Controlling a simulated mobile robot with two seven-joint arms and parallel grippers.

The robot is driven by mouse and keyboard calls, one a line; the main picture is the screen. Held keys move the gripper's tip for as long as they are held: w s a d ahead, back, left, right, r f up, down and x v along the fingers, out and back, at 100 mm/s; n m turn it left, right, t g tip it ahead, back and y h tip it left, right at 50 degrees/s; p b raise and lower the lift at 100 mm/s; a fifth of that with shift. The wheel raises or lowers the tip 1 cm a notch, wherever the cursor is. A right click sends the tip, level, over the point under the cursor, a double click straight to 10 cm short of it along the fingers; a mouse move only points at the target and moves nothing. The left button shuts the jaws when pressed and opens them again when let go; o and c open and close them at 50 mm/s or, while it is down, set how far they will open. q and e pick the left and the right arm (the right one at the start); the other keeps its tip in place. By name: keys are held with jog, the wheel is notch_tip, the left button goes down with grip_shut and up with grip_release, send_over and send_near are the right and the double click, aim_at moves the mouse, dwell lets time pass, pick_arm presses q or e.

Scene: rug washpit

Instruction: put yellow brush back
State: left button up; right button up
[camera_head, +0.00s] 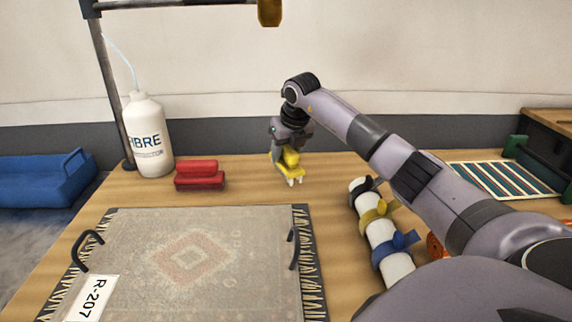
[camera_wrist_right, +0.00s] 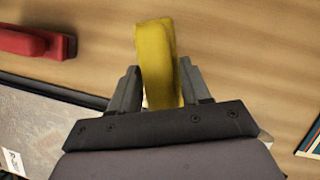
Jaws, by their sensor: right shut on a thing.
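The yellow brush (camera_head: 289,160) is held by my right gripper (camera_head: 287,150) over the back middle of the wooden table, to the right of the red brush. In the right wrist view the yellow brush (camera_wrist_right: 157,60) stands between the two fingers of my right gripper (camera_wrist_right: 160,88), which are shut on it. Its pale lower end shows below the jaws in the head view. I cannot tell whether it touches the table. My left gripper does not show.
A red brush (camera_head: 200,176) sits left, by a white bottle (camera_head: 148,136). A patterned rug (camera_head: 180,250) with black handles lies in front. A white roll with coloured straps (camera_head: 381,235) lies right of it. A striped mat (camera_head: 500,180) lies far right. Bare wood surrounds the yellow brush.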

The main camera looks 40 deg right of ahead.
aim_at(286, 163)
jog(key=shift+f, duration=1.75)
jog(key=shift+f, duration=0.1)
jog(key=o, duration=1)
jog(key=v, duration=1.2)
